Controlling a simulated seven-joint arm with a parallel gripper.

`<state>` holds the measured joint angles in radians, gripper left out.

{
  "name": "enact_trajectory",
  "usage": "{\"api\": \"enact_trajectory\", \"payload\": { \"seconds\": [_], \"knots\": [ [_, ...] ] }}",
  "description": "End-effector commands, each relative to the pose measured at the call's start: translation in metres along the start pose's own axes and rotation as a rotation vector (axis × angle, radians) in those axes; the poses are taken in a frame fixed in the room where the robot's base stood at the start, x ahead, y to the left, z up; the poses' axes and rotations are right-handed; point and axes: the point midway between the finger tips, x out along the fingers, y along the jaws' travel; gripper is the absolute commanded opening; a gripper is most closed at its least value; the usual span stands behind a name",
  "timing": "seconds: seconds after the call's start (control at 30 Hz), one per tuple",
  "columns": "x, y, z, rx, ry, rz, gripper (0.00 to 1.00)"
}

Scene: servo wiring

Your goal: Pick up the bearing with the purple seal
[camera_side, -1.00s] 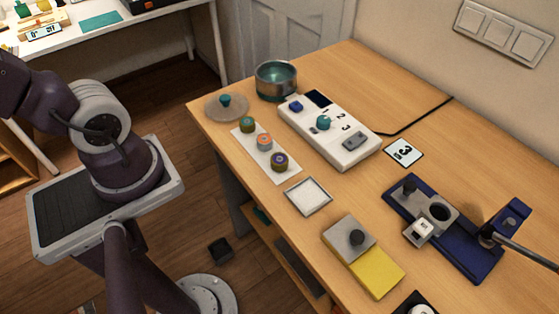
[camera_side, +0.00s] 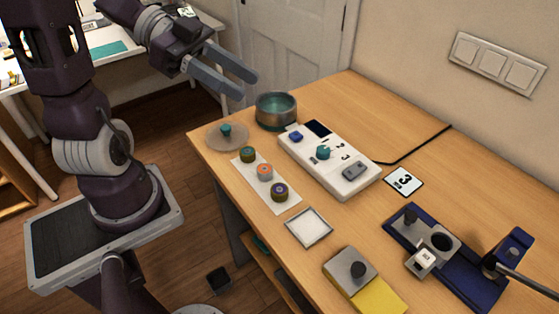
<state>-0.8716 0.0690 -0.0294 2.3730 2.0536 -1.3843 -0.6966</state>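Three small bearings lie in a row on a white strip (camera_side: 261,188) near the table's left edge. The nearest one, the bearing with the purple seal (camera_side: 280,191), is dark with a purple ring. The middle bearing (camera_side: 265,172) has an orange seal. The far bearing (camera_side: 248,154) has a green-teal seal. My gripper (camera_side: 249,85) is up in the air at the top, beyond the bearings and near the pot. Its two fingers are apart with nothing between them.
A metal pot (camera_side: 276,110) and its lid (camera_side: 227,134) stand at the far left corner. A white control box (camera_side: 330,160) lies right of the bearings. A white square tray (camera_side: 309,227), a yellow-grey block (camera_side: 362,282) and a blue fixture (camera_side: 448,255) are nearer. A card (camera_side: 404,181) lies behind.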

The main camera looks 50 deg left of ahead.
Motion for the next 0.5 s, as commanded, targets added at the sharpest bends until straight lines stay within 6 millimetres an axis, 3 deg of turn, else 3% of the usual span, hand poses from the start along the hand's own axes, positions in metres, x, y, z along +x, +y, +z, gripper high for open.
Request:
{"api": "enact_trajectory", "payload": {
  "seconds": [0.5],
  "knots": [
    [0.080,0.000,0.164,-0.008,0.001,0.000,0.39]
  ]
}}
